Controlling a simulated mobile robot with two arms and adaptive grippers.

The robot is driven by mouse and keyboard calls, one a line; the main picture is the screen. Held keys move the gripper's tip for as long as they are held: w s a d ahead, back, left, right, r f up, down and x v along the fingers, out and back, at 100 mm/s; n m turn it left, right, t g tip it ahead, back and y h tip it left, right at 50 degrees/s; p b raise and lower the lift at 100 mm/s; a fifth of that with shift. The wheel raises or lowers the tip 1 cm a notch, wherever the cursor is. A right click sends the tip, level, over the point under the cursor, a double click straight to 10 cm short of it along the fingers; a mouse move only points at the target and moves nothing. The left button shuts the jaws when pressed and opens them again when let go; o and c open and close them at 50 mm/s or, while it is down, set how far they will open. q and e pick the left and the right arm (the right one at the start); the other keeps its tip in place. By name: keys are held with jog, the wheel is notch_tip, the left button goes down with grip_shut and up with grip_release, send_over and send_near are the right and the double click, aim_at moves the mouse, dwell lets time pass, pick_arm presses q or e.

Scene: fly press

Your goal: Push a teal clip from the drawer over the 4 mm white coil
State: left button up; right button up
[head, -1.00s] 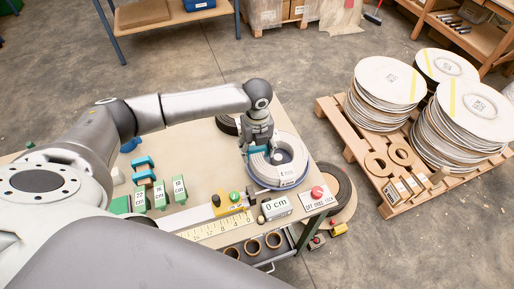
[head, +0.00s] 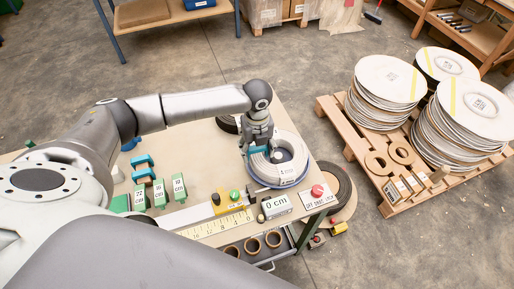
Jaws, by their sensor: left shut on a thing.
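The white coil (head: 288,174) lies flat at the table's right end, with a label on its side. My left gripper (head: 258,147) points down at the coil's left side and is shut on a teal clip (head: 257,153). The clip is at the coil's ring; whether it is fully seated over it I cannot tell. The drawer (head: 262,255) below the table edge is open and shows several brown rings. My right gripper is not in view.
Green blocks with cm labels (head: 160,193), a yellow ruler (head: 215,225), a 0 cm display (head: 275,206) and a red button (head: 317,190) line the front edge. A dark coil (head: 228,124) lies behind. A pallet of white reels (head: 385,90) stands at right.

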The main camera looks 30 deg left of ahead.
aim_at(257, 156)
pick_arm(q)
jog(key=shift+f+b, duration=0.7)
jog(key=shift+f, duration=0.9)
dwell(1.1)
jog(key=o, duration=0.9)
jog(key=o, duration=0.4)
jog(key=shift+r, duration=0.1)
notch_tip(257, 156, up, 7)
jog(key=p, duration=0.7)
jog(key=shift+p, duration=0.35)
